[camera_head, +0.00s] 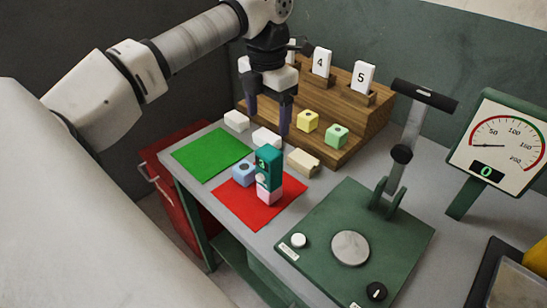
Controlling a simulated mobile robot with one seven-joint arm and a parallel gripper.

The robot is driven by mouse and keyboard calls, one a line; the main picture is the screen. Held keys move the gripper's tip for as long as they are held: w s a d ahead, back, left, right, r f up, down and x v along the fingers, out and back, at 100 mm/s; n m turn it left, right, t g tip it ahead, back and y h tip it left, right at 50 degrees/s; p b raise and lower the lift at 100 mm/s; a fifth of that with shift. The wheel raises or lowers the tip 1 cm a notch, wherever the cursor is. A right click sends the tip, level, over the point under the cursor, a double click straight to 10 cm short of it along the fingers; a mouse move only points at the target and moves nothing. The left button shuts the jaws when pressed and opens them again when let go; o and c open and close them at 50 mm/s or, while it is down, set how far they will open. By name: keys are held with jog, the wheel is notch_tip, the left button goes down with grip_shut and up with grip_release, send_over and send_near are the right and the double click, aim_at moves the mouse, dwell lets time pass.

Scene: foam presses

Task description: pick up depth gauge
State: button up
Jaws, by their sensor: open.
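A teal upright piece with a light marking on its face, which looks like the depth gauge (268,170), stands over the red mat (230,204). A pink block (269,193) shows at its lower end; whether it rests on the block or stands around it I cannot tell. My gripper (269,119) hangs above and slightly behind it in the picture, fingers pointing down, open and empty. The fingertips look apart from the gauge.
A blue block (244,173) stands close left of the gauge, a beige block (303,162) to its right. White blocks (266,137) lie behind. A wooden stepped rack (355,130) with numbered cards stands at the back; a green lever press (350,205) at right. The green mat (212,152) is clear.

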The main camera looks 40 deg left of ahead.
aim_at(269, 151)
notch_tip(269, 151, down, 8)
jog(key=b, duration=0.5)
jog(key=shift+d+r, duration=0.1)
jog(key=shift+r, duration=0.1)
jog(key=shift+w+a+f+b, duration=0.15)
jog(key=shift+f+b, duration=0.75)
jog(key=shift+f, duration=0.55)
jog(key=shift+w+a+f+b, duration=0.15)
jog(key=shift+f+b, duration=0.75)
jog(key=shift+f, duration=0.55)
jog(key=shift+d, duration=0.1)
jog(key=shift+r, duration=0.1)
jog(key=c, duration=1.2)
